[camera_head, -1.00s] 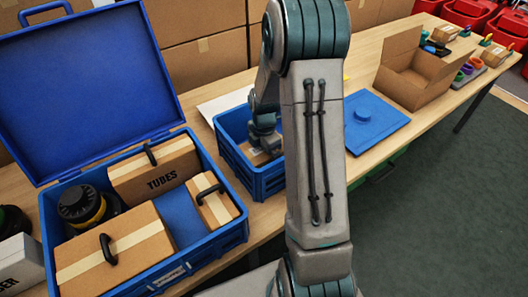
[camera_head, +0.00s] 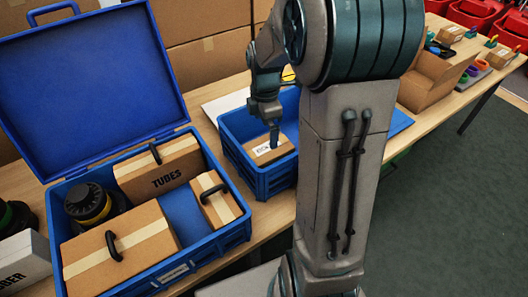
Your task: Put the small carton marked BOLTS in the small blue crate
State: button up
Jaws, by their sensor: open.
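The small blue crate (camera_head: 262,180) stands on the wooden table, right of the large open blue case. A small carton (camera_head: 279,152) with a white label lies inside it; the label's lettering is too small to read surely. My gripper (camera_head: 272,137) is above the carton, over the crate, pointing down. It is open and seen edge-on. My arm hides the right part of the crate.
The large blue case (camera_head: 240,232) holds a TUBES carton (camera_head: 165,172), other handled cartons and a black round item (camera_head: 88,204). A blue lid (camera_head: 399,122) lies partly behind my arm. An open cardboard box (camera_head: 432,85) stands farther right.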

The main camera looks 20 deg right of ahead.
jog(key=s+a+r+m+t, duration=0.1)
jog(key=s+a+r+m, duration=0.2)
jog(key=s+m, duration=0.5)
jog(key=s+a+r+m+t, duration=0.1)
jog(key=s+a+r+m, duration=0.2)
jog(key=s+m, duration=0.6)
jog(key=shift+s+a+r+m, duration=0.2)
jog(key=shift+a+r+m, duration=0.1)
jog(key=shift+a, duration=0.65)
